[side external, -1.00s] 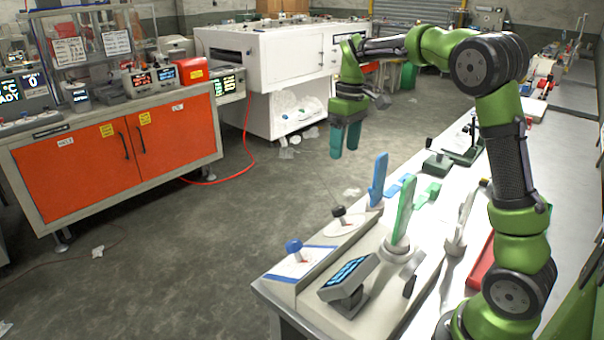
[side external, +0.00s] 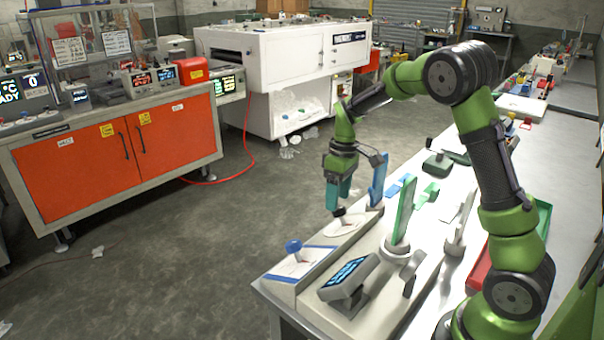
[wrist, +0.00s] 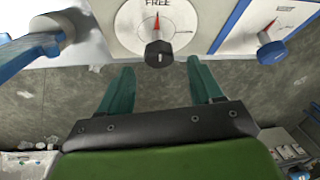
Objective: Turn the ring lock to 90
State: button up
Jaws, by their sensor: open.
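A black knob (wrist: 159,53) sits on a round white dial (wrist: 128,28) marked FREE; I take it to be the ring lock. A red pointer mark on it points up at FREE in the wrist view. In the side view the knob (side external: 339,211) and its white plate (side external: 347,227) are at the bench's left edge. My gripper (wrist: 159,68) is open, with teal fingers apart on the left and right of the knob. My gripper (side external: 334,205) is just above the dial in the side view, where it partly overlaps the knob; contact cannot be told.
A blue knob (wrist: 271,50) on a blue-edged plate stands beside the dial, also in the side view (side external: 293,246). A blue upright lever (side external: 378,180) stands close behind my gripper. A green lever (side external: 402,217) and a tilted display (side external: 348,278) are nearer the camera.

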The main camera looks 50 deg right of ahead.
aim_at(339, 214)
jog(key=shift+a+f, duration=0.15)
jog(key=shift+f, duration=1.2)
jog(key=shift+c, duration=0.5)
jog(key=c, duration=1)
